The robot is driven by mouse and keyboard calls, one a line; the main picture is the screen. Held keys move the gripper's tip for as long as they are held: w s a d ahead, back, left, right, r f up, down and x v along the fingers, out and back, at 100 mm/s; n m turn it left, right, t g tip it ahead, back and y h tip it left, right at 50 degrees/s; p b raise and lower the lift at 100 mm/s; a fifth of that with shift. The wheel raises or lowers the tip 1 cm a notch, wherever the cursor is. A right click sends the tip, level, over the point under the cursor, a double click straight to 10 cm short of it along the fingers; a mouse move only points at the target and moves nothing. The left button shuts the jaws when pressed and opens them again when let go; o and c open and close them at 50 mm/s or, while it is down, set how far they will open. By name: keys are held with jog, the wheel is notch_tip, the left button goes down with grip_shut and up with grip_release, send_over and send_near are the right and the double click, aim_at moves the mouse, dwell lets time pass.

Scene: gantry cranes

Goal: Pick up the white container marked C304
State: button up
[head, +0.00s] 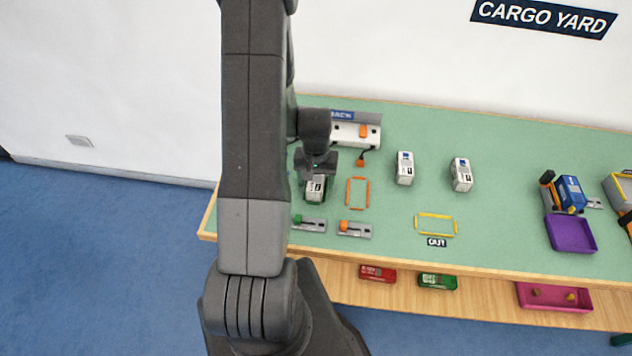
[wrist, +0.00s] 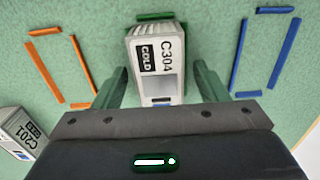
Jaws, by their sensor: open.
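The white container marked C304 (wrist: 172,57) stands on the green table top, with a black "COLD" label on its top. In the wrist view it sits between the two fingers of my gripper (wrist: 158,88), which is open. A small gap seems to show beside the container; I cannot tell whether either finger touches it. In the head view my gripper (head: 318,170) is over the white container (head: 315,190), hiding part of it.
A white container marked C201 (wrist: 18,135) stands at the left in the wrist view. An orange outline (wrist: 58,68) and a blue outline (wrist: 270,52) flank C304. Two more white containers (head: 404,168) (head: 461,174) stand to the right, beyond the orange frame (head: 358,192).

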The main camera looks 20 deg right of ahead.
jog(key=c, duration=1.4)
jog(key=shift+r, duration=0.15)
